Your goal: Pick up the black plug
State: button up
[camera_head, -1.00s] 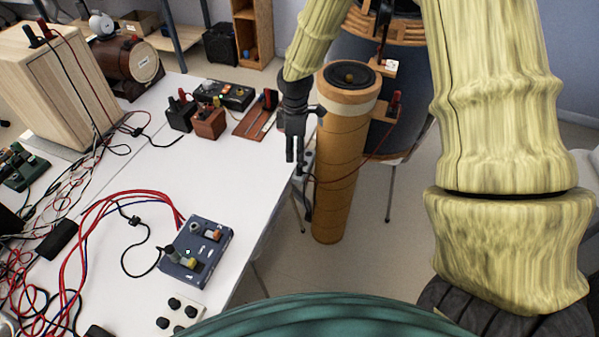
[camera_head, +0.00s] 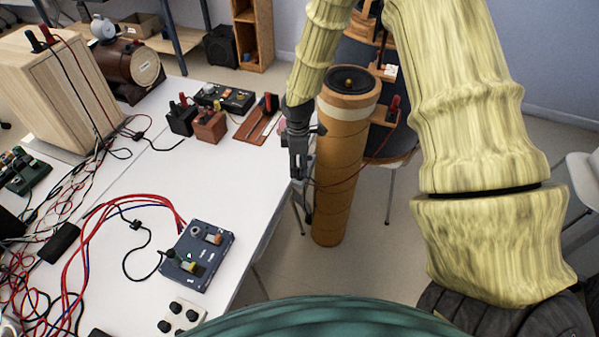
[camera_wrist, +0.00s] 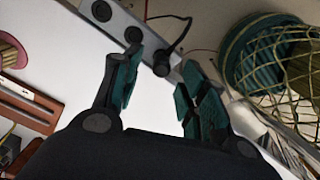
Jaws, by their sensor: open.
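In the wrist view, a black plug (camera_wrist: 162,67) with a thin black cable sits at the end of a grey strip with round black sockets (camera_wrist: 118,20). My gripper (camera_wrist: 161,60) is open; its two teal-lined fingers are spread, and the plug shows between and beyond their tips. I cannot tell how far beyond. In the head view, my gripper (camera_head: 299,172) hangs pointing down at the right edge of the white table (camera_head: 215,155). The strip and plug are mostly hidden behind it there.
A tall orange-brown column (camera_head: 338,165) stands close right of my gripper. A brown wooden base (camera_head: 258,120), a dark blue box (camera_head: 197,255) with red cables and a wooden cabinet (camera_head: 65,85) are on the table. The table's middle is mostly bare.

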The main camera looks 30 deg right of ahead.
aim_at(299, 174)
jog(key=shift+s+d+f+p, duration=0.1)
jog(key=shift+f+p, duration=0.1)
jog(key=shift+f, duration=0.7)
jog(key=shift+s+d+f+p, duration=0.1)
jog(key=shift+f+p, duration=0.1)
jog(key=shift+f, duration=0.7)
grip_shut()
